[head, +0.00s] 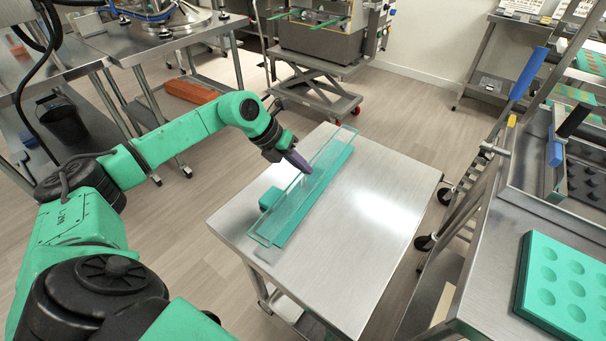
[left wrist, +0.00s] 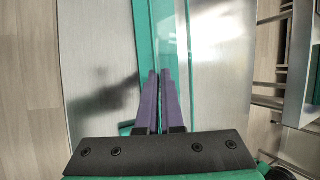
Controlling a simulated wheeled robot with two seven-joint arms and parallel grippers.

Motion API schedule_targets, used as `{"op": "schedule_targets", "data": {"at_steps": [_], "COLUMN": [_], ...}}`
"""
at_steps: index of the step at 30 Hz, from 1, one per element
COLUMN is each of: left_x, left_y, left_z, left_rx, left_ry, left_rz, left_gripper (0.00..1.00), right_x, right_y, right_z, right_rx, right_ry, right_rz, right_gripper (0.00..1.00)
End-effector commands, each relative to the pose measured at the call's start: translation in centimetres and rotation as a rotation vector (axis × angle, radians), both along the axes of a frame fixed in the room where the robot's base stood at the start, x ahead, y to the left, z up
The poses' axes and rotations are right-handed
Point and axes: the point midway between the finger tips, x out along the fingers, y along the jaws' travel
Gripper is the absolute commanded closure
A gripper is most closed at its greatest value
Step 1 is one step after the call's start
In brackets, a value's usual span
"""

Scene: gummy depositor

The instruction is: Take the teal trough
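The teal trough (head: 319,184) is long and narrow, with clear walls. It lies at a slant on the steel cart top (head: 376,200), and a small teal block (head: 270,198) shows at its left side. My left gripper (head: 298,162) reaches down to the trough's left long wall, near mid-length. In the left wrist view, its purple fingers (left wrist: 158,76) are close together, one on each side of a thin wall of the trough (left wrist: 174,35), and look shut on it. The fingers hide the contact itself. My right gripper is out of view.
A teal mold with round hollows (head: 566,281) lies on the steel bench at right. A lift cart with a machine (head: 325,40) stands behind. Cart top right of the trough is bare.

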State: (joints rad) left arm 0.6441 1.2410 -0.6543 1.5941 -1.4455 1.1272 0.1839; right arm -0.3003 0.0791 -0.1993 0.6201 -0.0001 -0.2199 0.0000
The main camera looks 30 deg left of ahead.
Motion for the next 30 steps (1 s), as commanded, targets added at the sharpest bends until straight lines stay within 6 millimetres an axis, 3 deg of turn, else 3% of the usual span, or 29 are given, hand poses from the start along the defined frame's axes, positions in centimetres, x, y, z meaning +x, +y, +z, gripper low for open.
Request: {"op": "schedule_targets", "data": {"at_steps": [5, 8, 15, 19, 24, 30], "left_x": [0.1, 0.2, 0.1, 0.1, 0.0, 0.0], "left_y": [0.0, 0.0, -0.1, -0.1, 0.0, 0.0], "left_z": [2.0, 4.6, 14.0, 17.7, 19.8, 20.0], "left_rx": [-0.001, -0.002, -0.004, -0.003, -0.002, -0.001], "left_ry": [-0.006, -0.01, -0.012, -0.007, -0.002, -0.002], "left_rz": [0.0, 0.001, -0.002, -0.001, -0.001, 0.0], "left_gripper": [1.0, 1.0, 1.0, 1.0, 1.0, 1.0], "right_x": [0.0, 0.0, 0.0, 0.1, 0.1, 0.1], "right_y": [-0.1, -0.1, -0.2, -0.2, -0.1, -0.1], "right_z": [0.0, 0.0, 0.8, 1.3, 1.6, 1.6], "right_rx": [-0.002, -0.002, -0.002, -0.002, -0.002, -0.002], "right_ry": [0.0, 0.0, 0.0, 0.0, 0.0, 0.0], "right_rz": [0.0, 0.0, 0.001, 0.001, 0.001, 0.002], "right_gripper": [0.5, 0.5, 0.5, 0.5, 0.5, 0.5]}}
